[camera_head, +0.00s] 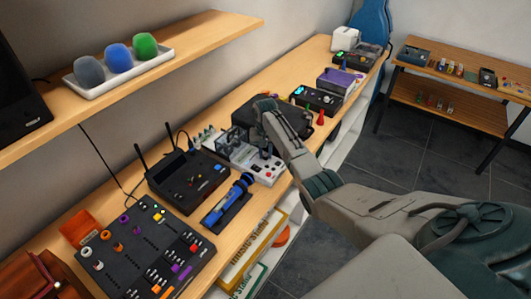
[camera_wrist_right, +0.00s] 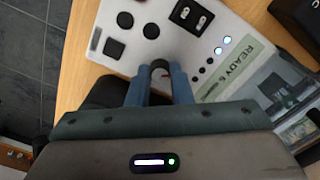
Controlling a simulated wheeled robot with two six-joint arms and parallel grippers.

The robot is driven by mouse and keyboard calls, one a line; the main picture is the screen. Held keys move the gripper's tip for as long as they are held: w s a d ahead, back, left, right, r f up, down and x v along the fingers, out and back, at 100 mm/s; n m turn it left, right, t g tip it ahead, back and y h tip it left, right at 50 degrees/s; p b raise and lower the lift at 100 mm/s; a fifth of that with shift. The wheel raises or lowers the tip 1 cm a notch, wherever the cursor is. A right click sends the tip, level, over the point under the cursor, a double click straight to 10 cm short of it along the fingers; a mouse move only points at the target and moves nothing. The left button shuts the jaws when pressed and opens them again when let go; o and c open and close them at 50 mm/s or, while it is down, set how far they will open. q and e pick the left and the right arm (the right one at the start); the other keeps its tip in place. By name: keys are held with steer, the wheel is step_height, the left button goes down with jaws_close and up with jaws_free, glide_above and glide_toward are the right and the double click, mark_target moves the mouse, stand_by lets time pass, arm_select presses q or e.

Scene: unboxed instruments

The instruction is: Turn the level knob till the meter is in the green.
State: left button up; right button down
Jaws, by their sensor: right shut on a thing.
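A white instrument panel (camera_head: 268,173) stands on the wooden bench, near the middle of the head view. In the right wrist view, the white panel (camera_wrist_right: 140,62) carries black buttons, a switch block, small lights and a round black knob (camera_wrist_right: 159,67). My right gripper (camera_wrist_right: 158,82) is shut on this knob, with its blue-grey fingers on either side of it. In the head view, my right gripper (camera_head: 266,152) reaches down onto the panel and hides part of it. I cannot make out a meter needle or a green zone. My left gripper is out of view.
A black box with antennas (camera_head: 187,180) and a blue cylindrical device (camera_head: 229,198) stand to the left on the bench. A large black panel with knobs (camera_head: 140,250) is nearer. A shelf above holds a white tray (camera_head: 90,92) with three foam balls.

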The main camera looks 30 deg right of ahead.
mark_target(266, 155)
steer(key=c, duration=1.3)
jaws_free()
steer(key=shift+r, duration=0.1)
step_height(266, 155, up, 11)
steer(key=b, duration=0.3)
steer(key=shift+b, duration=0.4)
